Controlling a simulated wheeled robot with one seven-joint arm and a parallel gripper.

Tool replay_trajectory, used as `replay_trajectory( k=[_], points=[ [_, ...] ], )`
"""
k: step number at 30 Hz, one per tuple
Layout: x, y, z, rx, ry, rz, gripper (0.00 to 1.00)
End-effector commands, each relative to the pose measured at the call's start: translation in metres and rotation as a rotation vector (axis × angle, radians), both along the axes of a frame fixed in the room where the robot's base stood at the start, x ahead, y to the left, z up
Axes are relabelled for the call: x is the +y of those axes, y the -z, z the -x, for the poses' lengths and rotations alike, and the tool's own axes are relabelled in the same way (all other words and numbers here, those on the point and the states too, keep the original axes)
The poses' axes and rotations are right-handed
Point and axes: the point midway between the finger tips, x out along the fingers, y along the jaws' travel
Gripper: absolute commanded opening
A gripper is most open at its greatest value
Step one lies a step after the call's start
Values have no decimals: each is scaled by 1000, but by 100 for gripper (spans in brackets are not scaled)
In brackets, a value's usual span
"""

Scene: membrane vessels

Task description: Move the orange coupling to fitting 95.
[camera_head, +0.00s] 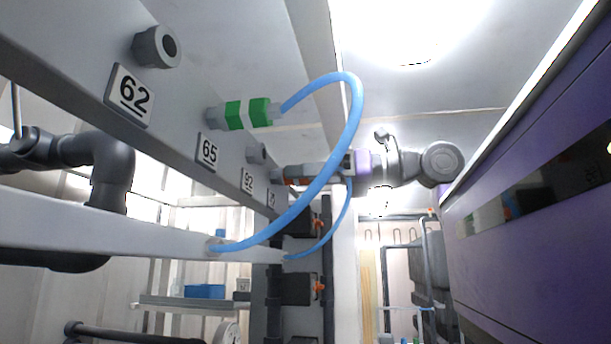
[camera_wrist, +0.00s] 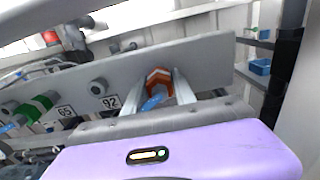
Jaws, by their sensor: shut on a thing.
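The orange coupling (camera_wrist: 158,80) is between the two fingers of my gripper (camera_wrist: 160,88) in the wrist view, with its blue hose (camera_wrist: 153,102) coming toward the camera. It is at the row's far end, in front of the panel, past fitting 92 (camera_wrist: 98,87). In the head view, only a sliver of the coupling (camera_head: 292,181) shows beside my gripper (camera_head: 298,173). The far label (camera_head: 271,198) is too small to read, and I cannot tell whether the coupling is seated. Fitting 92 (camera_head: 256,153) is bare.
Fitting 62 (camera_head: 157,47) is bare. A green coupling (camera_head: 248,114) sits on fitting 65, and its blue hose (camera_head: 356,100) loops across in front of my arm. A lower white rail (camera_head: 120,232) carries the hose ends. A purple-fronted unit (camera_head: 540,235) stands at the right.

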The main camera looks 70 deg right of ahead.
Motion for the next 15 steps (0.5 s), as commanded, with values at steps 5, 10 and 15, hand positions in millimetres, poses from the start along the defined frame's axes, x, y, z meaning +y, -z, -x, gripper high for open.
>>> replay_trajectory(
  k=[5,10,15],
  points=[
    [0,0,-2,0,0,0,40],
    [0,0,-2,0,0,0,57],
    [0,0,-2,0,0,0,57]
  ],
)
